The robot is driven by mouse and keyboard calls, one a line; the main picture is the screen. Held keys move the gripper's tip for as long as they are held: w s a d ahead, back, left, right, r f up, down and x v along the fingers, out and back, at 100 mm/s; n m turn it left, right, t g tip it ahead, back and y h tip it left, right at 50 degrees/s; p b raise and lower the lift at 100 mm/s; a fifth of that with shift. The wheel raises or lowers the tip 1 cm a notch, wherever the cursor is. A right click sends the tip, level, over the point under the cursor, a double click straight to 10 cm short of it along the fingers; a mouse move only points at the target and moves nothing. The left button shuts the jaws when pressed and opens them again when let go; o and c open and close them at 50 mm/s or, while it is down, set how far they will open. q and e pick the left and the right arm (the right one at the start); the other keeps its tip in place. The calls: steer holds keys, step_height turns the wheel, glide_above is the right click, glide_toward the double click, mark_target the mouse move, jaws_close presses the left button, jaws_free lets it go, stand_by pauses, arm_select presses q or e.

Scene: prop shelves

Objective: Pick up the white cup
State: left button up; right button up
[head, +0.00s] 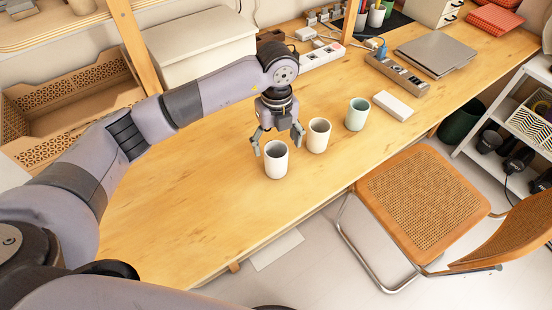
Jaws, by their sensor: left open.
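The white cup (276,163) stands upright on the wooden table, the nearest and leftmost of three cups in a row. Its inside looks dark grey. My left gripper (277,146) is open and points down, just behind and above the white cup. Its fingers are spread to either side, near the cup's rim. I cannot tell whether they touch the cup. The right finger is close to the beige cup (318,138). My right gripper is out of view.
A pale green cup (357,117) stands further right, near a white box (393,106). A grey laptop (436,52) and a power strip (397,73) lie beyond. A cane chair (424,197) stands at the front edge. The table (180,220) is clear at front left.

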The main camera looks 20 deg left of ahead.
arm_select(q)
step_height(320, 180, down, 3)
steer(key=shift+r, duration=0.2)
steer(key=f+p, duration=0.1)
steer(key=f, duration=0.3)
steer(key=shift+s+p, duration=0.4)
steer(key=shift+f, duration=0.6)
arm_select(e)
steer(key=shift+s+r, duration=0.2)
steer(key=shift+r, duration=0.3)
steer(key=shift+s+r, duration=0.15)
steer(key=shift+r, duration=0.35)
arm_select(q)
steer(key=shift+c, duration=0.6)
arm_select(e)
steer(key=shift+a, duration=0.1)
arm_select(q)
steer(key=c, duration=1.2)
steer(key=shift+w, duration=0.1)
steer(key=shift+c, duration=0.2)
arm_select(e)
steer(key=shift+w, duration=0.1)
arm_select(q)
steer(key=shift+r, duration=0.15)
